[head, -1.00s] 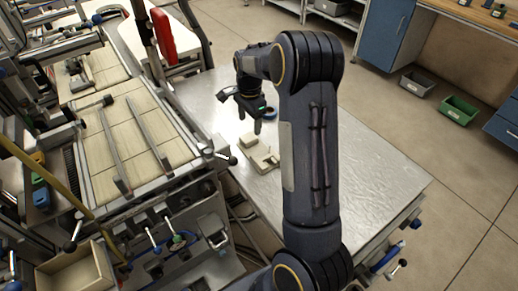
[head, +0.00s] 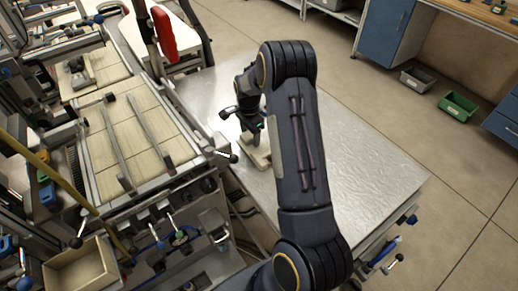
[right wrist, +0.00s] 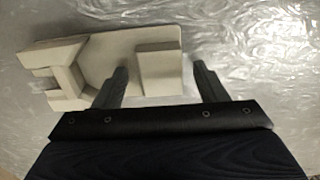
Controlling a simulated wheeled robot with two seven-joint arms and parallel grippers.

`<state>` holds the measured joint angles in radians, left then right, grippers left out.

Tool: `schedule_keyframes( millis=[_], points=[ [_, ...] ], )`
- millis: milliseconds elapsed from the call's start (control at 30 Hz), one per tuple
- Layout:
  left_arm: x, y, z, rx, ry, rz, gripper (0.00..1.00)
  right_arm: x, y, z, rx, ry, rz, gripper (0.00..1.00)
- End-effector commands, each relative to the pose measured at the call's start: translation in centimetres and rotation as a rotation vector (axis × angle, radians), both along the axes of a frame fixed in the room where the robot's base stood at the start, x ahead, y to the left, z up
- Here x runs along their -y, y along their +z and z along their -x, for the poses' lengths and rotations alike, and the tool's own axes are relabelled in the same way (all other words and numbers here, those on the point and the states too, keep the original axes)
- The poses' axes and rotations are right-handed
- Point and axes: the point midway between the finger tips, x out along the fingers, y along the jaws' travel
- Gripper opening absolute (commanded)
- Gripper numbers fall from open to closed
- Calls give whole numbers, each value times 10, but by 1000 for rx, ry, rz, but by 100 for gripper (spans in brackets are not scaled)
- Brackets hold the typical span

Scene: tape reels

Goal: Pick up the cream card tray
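The cream card tray (head: 259,157) lies on the metal table, partly hidden behind my right arm and gripper in the head view. In the right wrist view the tray (right wrist: 112,62) is a flat cream piece with a raised block at its right end and a notched part at its left. My right gripper (head: 250,133) is low over the tray. In the right wrist view its fingers (right wrist: 162,82) are spread, one at each side of the raised block. I cannot tell whether they touch it. My left gripper is not in view.
The metal table (head: 365,175) is clear to the right of my arm. A machine bench with a tiled bed (head: 140,150) stands close on the left, its knobs and levers near the table edge. A grey bin (head: 416,80) and a green bin (head: 458,106) are on the floor.

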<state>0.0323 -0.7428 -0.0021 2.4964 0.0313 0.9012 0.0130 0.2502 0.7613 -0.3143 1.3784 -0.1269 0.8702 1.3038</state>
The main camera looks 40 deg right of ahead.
Motion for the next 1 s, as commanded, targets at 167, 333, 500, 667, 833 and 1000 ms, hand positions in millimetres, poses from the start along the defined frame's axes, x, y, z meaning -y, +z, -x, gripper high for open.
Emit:
schedule_keyframes(
  millis=[167,333,500,667,833,1000],
  points=[
    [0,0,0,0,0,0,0,0,0,0,0,0,0,42],
    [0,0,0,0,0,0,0,0,0,0,0,0,0,20],
    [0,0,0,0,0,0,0,0,1,0,0,0,0,12],
    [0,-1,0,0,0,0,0,0,4,-1,1,1,0,12],
    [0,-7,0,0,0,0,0,0,29,-1,5,0,2,12],
    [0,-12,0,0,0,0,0,0,64,-2,6,1,2,12]
  ],
)
